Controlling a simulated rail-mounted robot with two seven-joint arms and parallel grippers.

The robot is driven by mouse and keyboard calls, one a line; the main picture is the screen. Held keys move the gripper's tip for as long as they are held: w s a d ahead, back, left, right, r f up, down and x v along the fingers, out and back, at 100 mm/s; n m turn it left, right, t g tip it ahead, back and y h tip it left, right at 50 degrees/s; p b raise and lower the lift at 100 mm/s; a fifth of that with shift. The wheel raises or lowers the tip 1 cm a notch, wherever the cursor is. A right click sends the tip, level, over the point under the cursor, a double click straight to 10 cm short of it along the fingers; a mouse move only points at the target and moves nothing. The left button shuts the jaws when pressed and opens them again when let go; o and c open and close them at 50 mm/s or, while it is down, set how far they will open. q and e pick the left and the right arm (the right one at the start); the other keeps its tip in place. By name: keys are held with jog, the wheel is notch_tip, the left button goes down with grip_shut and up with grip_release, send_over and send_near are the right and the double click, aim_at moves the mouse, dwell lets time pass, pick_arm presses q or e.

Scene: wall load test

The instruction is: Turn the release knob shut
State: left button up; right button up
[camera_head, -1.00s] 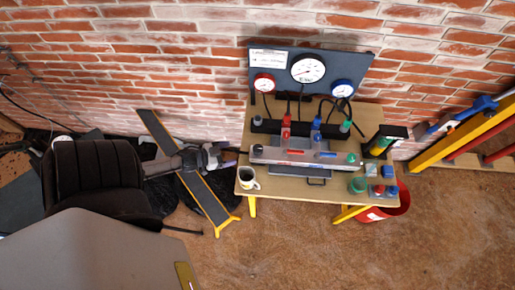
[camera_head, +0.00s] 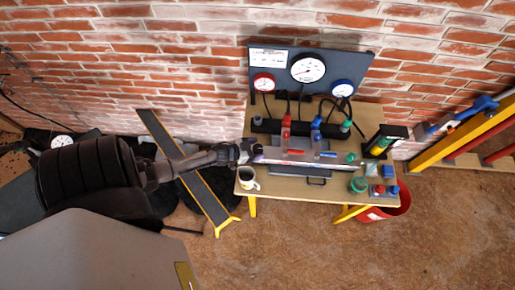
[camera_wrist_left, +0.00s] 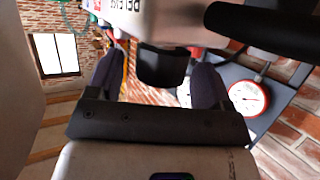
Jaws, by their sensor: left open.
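My left gripper (camera_head: 256,152) is at the left end of the long grey block (camera_head: 338,163) on the workbench. In the left wrist view, its two dark fingers (camera_wrist_left: 157,83) are open. A dark knob-like piece (camera_wrist_left: 163,68), seemingly the release knob, projects from a pale printed body (camera_wrist_left: 165,22) and shows between the fingers. I cannot tell whether either finger touches it. In the head view my gripper hides that end of the block. My right gripper is not in view.
A gauge panel (camera_head: 270,82) stands behind the bench (camera_head: 225,172) against the brick wall. A red and a blue bottle (camera_head: 316,130) stand at the block's back. A white mug (camera_head: 247,178) is at the bench's front left, near my arm. A red bucket (camera_head: 397,205) stands at right.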

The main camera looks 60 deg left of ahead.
pick_arm(q)
jog(key=shift+w+f, duration=0.15)
jog(key=shift+w, duration=0.2)
jog(key=shift+c, duration=0.4)
jog(key=c, duration=0.8)
jog(key=shift+c, duration=0.2)
